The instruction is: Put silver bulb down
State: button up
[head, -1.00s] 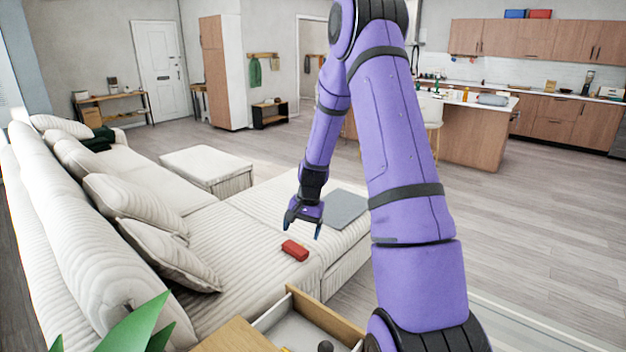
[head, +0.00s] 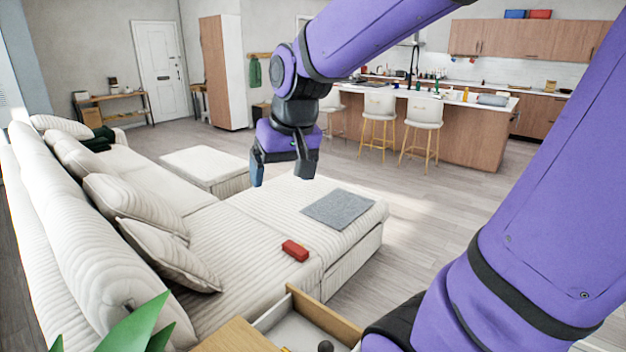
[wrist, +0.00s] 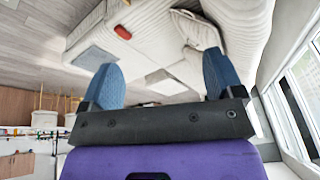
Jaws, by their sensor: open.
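My gripper (head: 281,176) is open, with nothing between its fingers, and hangs in the air above the white sofa (head: 245,262). It also shows open and empty in the wrist view (wrist: 163,70). I cannot make out a silver bulb for certain in any view. A small dark round thing (head: 325,346) shows at the bottom edge of the head view, in the open drawer (head: 298,331); I cannot tell what it is.
A red block-like object (head: 295,250) and a grey cloth (head: 338,208) lie on the sofa. A wooden top (head: 235,337) and a plant (head: 135,325) are close in front. An ottoman (head: 205,166), two stools and the kitchen island (head: 470,140) stand farther back.

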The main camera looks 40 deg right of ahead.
jog(key=s+a+r+n+t, duration=0.1)
jog(key=s+a+r+n, duration=0.2)
jog(key=s, duration=0.8)
jog(key=shift+s, duration=0.25)
